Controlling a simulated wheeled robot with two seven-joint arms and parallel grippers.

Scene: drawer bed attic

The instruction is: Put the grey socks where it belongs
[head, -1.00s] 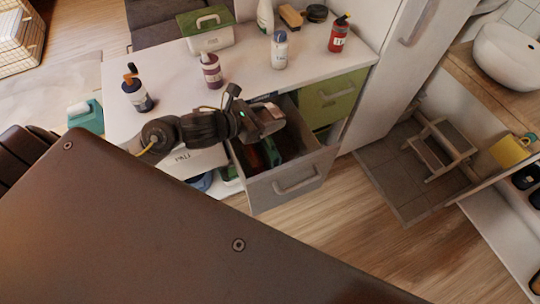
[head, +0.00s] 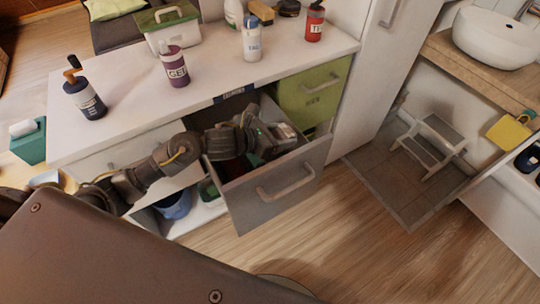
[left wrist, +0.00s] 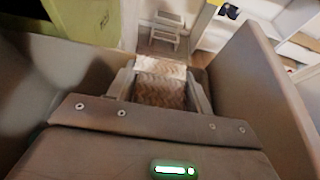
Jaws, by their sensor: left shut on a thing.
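My left gripper (head: 284,136) is inside the open grey drawer (head: 280,188), near its front panel. In the left wrist view its two fingers (left wrist: 162,88) stand apart with a brownish, zigzag-patterned soft thing (left wrist: 160,90) between them, which looks like the socks. The drawer walls (left wrist: 262,85) rise on both sides of the gripper there. In the head view the held thing is mostly hidden by the gripper. My right gripper is not in view.
A green drawer (head: 313,92) is shut beside the open one. Bottles, such as the purple one (head: 174,68), stand on the white counter (head: 215,77) above. A blue bin (head: 174,204) is below. A step stool (head: 428,143) stands at the right. Wooden floor (head: 300,232) is clear in front.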

